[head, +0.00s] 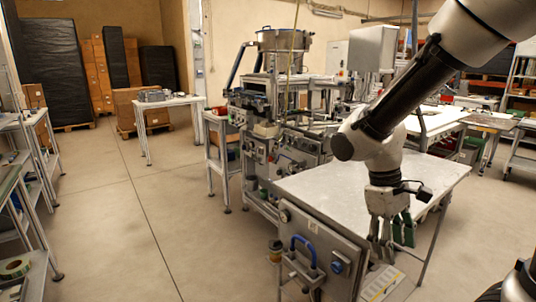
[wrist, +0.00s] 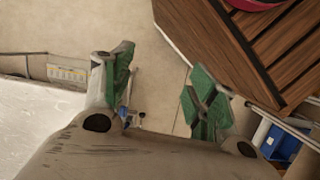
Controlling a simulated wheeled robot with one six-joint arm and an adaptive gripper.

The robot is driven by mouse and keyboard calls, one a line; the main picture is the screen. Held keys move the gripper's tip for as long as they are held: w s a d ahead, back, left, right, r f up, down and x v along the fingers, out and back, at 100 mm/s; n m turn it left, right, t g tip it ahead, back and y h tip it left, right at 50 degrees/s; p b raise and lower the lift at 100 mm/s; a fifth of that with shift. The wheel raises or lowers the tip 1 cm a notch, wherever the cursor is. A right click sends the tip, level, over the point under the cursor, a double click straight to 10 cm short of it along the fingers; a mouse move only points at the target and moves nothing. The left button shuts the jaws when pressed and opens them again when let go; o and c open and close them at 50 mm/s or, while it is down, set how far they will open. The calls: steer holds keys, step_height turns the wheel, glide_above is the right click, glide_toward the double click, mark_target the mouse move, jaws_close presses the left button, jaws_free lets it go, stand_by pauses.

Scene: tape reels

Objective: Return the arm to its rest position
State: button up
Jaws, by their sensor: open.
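In the wrist view my gripper (wrist: 160,95) also shows open and empty, with bare floor between the fingertips. My arm comes in from the upper right of the head view and bends down at the elbow.
A slatted wooden surface (wrist: 265,45) with a pink-red round object (wrist: 253,3) is near the fingers. A tape reel (head: 14,268) lies on a left shelf. A machine (head: 285,110) stands behind the table. The left floor (head: 125,215) is clear.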

steer(key=s+d+r+m+t+y, duration=0.1)
steer(key=s+d+r+m+t, duration=0.2)
steer(key=r, duration=0.3)
steer(key=s+d+r+m+t+y, duration=0.1)
steer(key=s+d+r+m+t, duration=0.2)
steer(key=d+r, duration=0.3)
steer(key=shift+d+r+t, duration=0.25)
steer(key=shift+r+t, duration=0.1)
steer(key=shift+t, duration=0.05)
